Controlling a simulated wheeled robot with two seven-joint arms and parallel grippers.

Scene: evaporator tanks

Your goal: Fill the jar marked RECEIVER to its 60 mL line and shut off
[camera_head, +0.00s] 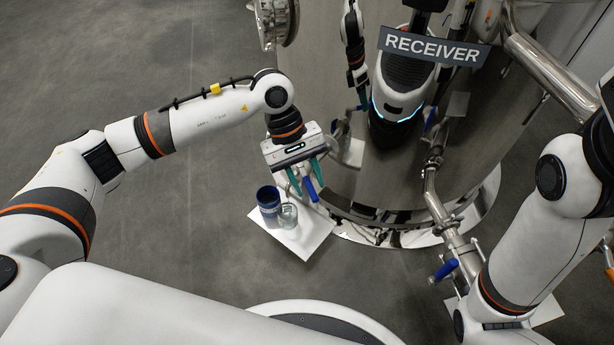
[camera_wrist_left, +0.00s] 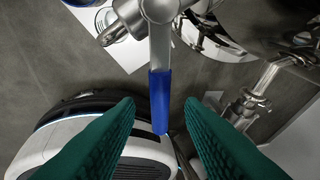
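The polished tank carries a RECEIVER sign (camera_head: 435,48). Beside its base, a clear glass jar (camera_head: 287,217) stands on a white plate (camera_head: 300,243); its fill line and level are too small to read. My left gripper (camera_head: 303,178) is above and behind the jar, beside a blue valve handle (camera_head: 311,191). In the left wrist view its teal fingers (camera_wrist_left: 160,105) are spread, with the blue handle (camera_wrist_left: 160,88) between them and a visible gap on each side. The jar shows at that view's top edge (camera_wrist_left: 106,20). My right gripper is out of view.
A dark blue cup (camera_head: 268,205) stands right beside the jar on the same plate. A second blue-handled valve (camera_head: 445,270) hangs from piping at right, near another white plate (camera_head: 546,311). The grey floor (camera_head: 170,230) at left is clear.

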